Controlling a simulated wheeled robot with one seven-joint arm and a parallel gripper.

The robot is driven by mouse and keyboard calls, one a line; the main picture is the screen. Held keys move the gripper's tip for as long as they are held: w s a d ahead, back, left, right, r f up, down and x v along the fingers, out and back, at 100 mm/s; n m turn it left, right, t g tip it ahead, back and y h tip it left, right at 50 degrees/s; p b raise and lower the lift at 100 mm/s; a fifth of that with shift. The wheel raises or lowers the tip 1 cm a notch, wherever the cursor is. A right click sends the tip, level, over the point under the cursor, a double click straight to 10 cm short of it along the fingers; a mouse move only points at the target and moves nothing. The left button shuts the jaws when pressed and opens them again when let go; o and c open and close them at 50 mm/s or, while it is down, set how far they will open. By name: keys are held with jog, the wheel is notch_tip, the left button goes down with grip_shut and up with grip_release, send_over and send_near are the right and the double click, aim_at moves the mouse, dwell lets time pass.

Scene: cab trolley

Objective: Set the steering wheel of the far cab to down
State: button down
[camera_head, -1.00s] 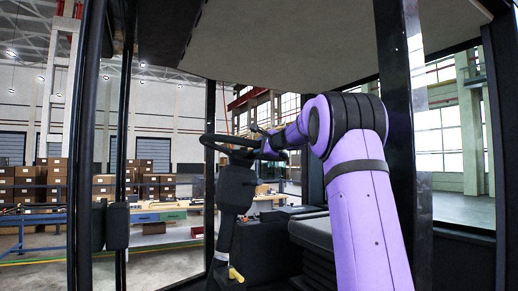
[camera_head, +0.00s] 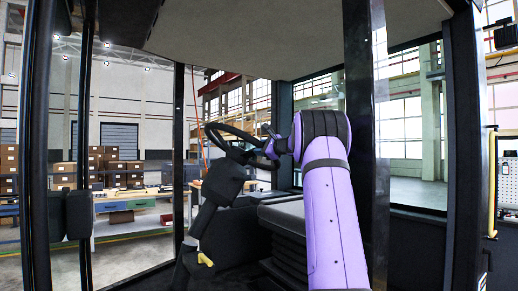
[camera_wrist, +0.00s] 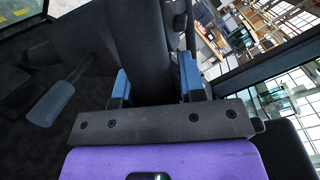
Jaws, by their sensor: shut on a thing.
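The black steering wheel (camera_head: 236,131) is inside the cab, on top of a dark steering column (camera_head: 222,180). The wheel is tilted, its right side lower than its left, and the column leans to the right at its top. My gripper (camera_head: 271,146) is at the right side of the wheel rim, shut on it; the exact contact is small and partly hidden in the head view. In the wrist view, the blue fingers of my gripper (camera_wrist: 157,82) stand on both sides of a dark part, with the grip itself hidden behind the palm.
A yellow-tipped lever (camera_head: 205,259) sits low on the column. A black seat (camera_head: 283,215) is right of the column. A dark cab post (camera_head: 364,120) stands close beside my arm. A grey paddle-shaped part (camera_wrist: 50,102) shows over the dark floor in the wrist view.

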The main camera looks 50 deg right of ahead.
jog(key=c, duration=1)
grip_release()
jog(key=shift+s+d+f, duration=0.15)
jog(key=shift+d+f, duration=0.25)
jog(key=shift+f, duration=0.05)
jog(key=shift+o, duration=1.3)
jog(key=shift+d, duration=0.2)
jog(key=shift+w+a+r, duration=0.2)
jog(key=shift+a+r, duration=0.25)
jog(key=shift+a, duration=0.25)
jog(key=w+a+r+n+g, duration=0.1)
jog(key=w+a+r+n, duration=0.15)
jog(key=a, duration=0.55)
jog(key=w+a+r+n, duration=0.1)
jog(key=a+r, duration=0.3)
jog(key=a, duration=0.3)
jog(key=s, duration=1.1)
jog(key=s+a+f+n+g+y, duration=0.1)
jog(key=a+f+n, duration=0.1)
jog(key=a, duration=0.5)
jog(key=s+a+f+n+g+y, duration=0.1)
jog(key=a+n+g, duration=0.1)
jog(key=a, duration=0.5)
jog(key=shift+a+f+n, duration=0.3)
jog(key=shift+f+n, duration=0.05)
jog(key=shift+n, duration=0.3)
